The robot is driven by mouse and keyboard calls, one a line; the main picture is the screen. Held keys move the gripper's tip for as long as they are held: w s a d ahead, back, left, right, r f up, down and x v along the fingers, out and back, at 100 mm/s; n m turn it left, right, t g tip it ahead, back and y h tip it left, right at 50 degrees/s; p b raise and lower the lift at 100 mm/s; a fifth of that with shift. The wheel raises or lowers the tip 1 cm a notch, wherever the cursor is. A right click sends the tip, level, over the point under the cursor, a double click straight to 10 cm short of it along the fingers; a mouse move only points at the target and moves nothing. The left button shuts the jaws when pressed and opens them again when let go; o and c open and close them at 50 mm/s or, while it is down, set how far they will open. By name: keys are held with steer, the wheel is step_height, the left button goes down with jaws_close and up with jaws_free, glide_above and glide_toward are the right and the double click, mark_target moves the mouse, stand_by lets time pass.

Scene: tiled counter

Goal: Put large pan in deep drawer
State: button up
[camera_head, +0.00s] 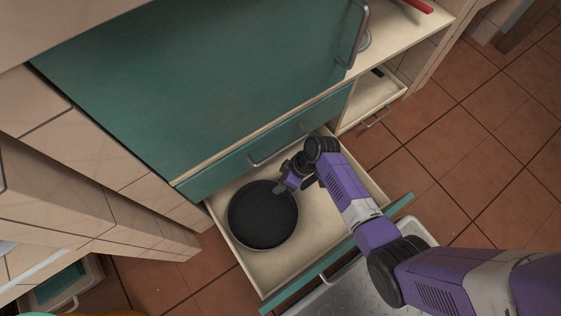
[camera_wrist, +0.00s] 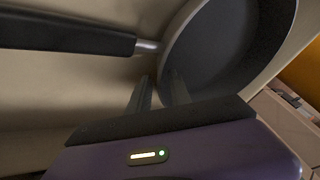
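The large dark round pan (camera_head: 262,215) lies flat in the left part of the open deep drawer (camera_head: 318,218), which is cream inside with a teal front. My gripper (camera_head: 281,188) is at the pan's upper right edge, inside the drawer's outline. In the wrist view the pan (camera_wrist: 225,50) fills the upper right and its black handle (camera_wrist: 65,35) runs along the upper left. My gripper's fingers (camera_wrist: 160,90) are a little apart beside the pan's wall, with nothing seen between them; the handle is not between them. In the head view my arm hides the handle.
A shut teal drawer (camera_head: 265,148) with a bar handle is above the open one. A smaller open drawer (camera_head: 372,100) stands to the right. A red-handled object (camera_head: 418,5) lies on the counter. Another open drawer (camera_head: 66,288) is at lower left. The deep drawer's right part looks clear.

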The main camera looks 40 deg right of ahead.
steer(key=shift+d+r+p, duration=0.15)
steer(key=shift+r+p, duration=0.25)
steer(key=shift+r, duration=0.15)
steer(key=shift+m+t+h, duration=0.4)
steer(key=shift+m, duration=0.1)
steer(key=p+v, duration=0.2)
steer(key=v, duration=0.1)
steer(key=s+p+v, duration=0.1)
steer(key=v, duration=0.2)
steer(key=s+p+v, duration=0.1)
steer(key=p+v, duration=0.1)
steer(key=v, duration=0.1)
steer(key=shift+s+r+p, duration=0.15)
steer(key=shift+s+p, duration=0.1)
steer(key=shift+p, duration=0.05)
steer(key=s+a+r+m+t+h, duration=0.2)
steer(key=s+r+m+t+h, duration=0.3)
steer(key=s, duration=0.5)
steer(key=s+r+t, duration=0.3)
steer(key=s+r, duration=0.1)
steer(key=r, duration=1.1)
steer(key=s+r+t, duration=0.4)
steer(key=r, duration=1.1)
steer(key=shift+m+y, duration=0.3)
steer(key=shift+y, duration=0.1)
steer(key=shift+r, duration=0.15)
